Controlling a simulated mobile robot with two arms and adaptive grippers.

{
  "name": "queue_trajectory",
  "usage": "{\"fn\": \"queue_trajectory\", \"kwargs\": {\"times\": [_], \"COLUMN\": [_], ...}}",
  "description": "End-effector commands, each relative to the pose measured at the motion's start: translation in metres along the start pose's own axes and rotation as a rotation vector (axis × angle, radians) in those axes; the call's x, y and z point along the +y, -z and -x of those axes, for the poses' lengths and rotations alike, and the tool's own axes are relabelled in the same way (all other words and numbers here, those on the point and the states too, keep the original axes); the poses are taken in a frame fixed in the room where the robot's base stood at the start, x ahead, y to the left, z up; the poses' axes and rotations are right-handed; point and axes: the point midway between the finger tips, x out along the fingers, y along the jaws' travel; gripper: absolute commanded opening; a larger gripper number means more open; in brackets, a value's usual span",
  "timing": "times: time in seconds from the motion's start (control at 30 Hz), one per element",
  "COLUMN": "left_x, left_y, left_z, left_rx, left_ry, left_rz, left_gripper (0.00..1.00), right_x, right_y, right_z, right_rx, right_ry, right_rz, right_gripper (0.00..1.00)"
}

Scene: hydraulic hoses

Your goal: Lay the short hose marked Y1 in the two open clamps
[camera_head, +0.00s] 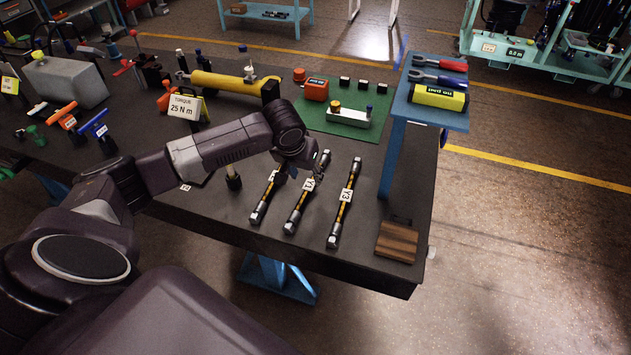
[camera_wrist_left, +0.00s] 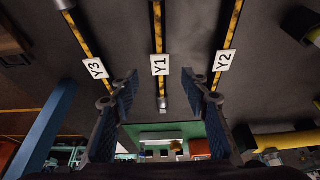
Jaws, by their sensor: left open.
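The short hose Y1 (camera_head: 295,213) lies on the dark bench as the middle one of three, yellow and black with metal ends and a white tag. I cannot make out the two open clamps. My right gripper is not in view.
Hose Y2 (camera_head: 263,202) lies left of Y1 and hose Y3 (camera_head: 341,215) right of it. A green mat (camera_head: 316,120) with small parts is behind. A blue stand (camera_head: 393,155) with tools is at right, a wooden block (camera_head: 397,243) near the front edge.

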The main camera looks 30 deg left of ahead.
Motion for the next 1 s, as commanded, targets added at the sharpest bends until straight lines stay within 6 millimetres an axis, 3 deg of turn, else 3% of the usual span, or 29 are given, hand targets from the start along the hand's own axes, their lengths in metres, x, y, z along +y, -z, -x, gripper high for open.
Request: {"fn": "queue_trajectory", "kwargs": {"times": [0.2,0.33,0.6,0.87,1.0], "left_x": [0.000,0.001,0.002,0.001,0.001], "left_y": [0.001,0.003,0.003,0.003,0.003], "left_z": [-0.021,-0.035,-0.065,-0.068,-0.068], "left_rx": [-0.002,-0.002,0.000,0.000,0.000], "left_ry": [0.001,0.000,-0.001,0.000,0.000], "left_rz": [0.000,-0.001,-0.003,-0.003,-0.003], "left_gripper": [0.42,0.42,0.42,0.42,0.30], "right_x": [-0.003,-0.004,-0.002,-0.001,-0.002], "right_y": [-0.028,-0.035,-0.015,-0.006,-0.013], "right_z": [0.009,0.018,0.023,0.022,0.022], "right_rx": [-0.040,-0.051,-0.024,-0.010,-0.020], "right_ry": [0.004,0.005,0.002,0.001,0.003], "right_rz": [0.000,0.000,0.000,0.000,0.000], "right_gripper": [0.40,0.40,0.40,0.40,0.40]}}
